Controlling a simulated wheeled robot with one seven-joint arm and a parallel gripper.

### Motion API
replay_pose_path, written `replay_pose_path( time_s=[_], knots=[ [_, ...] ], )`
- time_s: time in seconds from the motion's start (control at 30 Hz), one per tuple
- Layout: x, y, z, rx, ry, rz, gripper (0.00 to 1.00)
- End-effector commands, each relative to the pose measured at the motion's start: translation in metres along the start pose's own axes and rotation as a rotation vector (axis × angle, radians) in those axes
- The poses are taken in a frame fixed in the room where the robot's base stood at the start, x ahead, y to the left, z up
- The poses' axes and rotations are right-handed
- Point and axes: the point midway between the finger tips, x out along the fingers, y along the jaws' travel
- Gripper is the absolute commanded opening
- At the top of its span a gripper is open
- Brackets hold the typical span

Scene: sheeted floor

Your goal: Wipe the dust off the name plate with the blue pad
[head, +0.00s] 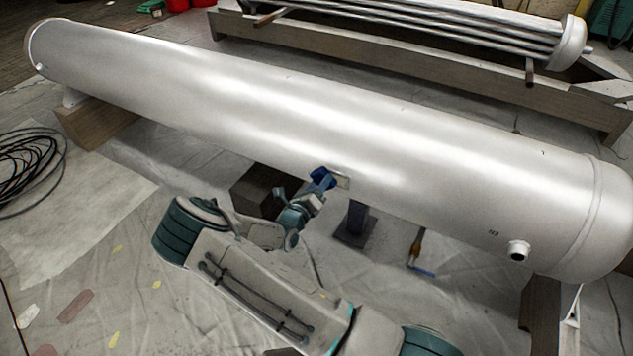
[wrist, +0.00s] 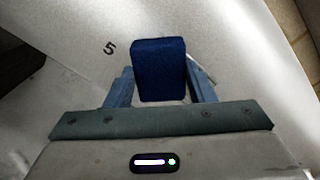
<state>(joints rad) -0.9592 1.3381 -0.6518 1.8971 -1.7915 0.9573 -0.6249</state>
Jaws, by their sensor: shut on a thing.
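The blue pad (wrist: 160,70) is held between the two fingers of my gripper (wrist: 160,92), which is shut on it. In the head view, the blue pad (head: 321,177) is at the lower side of the big silver cylinder, at the end of my gripper (head: 316,186). The name plate (head: 342,182) shows as a small pale plate on the cylinder, just right of the pad and partly covered by it. In the wrist view only a thin edge of the plate (wrist: 203,70) shows behind the pad. I cannot tell whether pad and plate touch, or see the dust.
The long silver cylinder (head: 400,135) lies across the scene on wooden supports (head: 95,122). Below it are a dark block (head: 262,190), a dark stand (head: 355,225) and a brush-like tool (head: 417,250). Black cable (head: 28,170) lies coiled at left. A short pipe stub (head: 518,250) sticks out at right.

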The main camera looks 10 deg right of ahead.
Motion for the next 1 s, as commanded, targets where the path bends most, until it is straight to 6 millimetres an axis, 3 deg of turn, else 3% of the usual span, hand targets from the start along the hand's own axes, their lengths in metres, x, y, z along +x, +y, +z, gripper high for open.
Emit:
replay_pose_path(
  time_s=[0.2, 1.0],
  knots=[
    [0.002, -0.017, -0.013, -0.003, 0.003, -0.002, 0.31],
    [0.003, -0.054, -0.052, -0.004, 0.008, -0.01, 0.31]
  ],
)
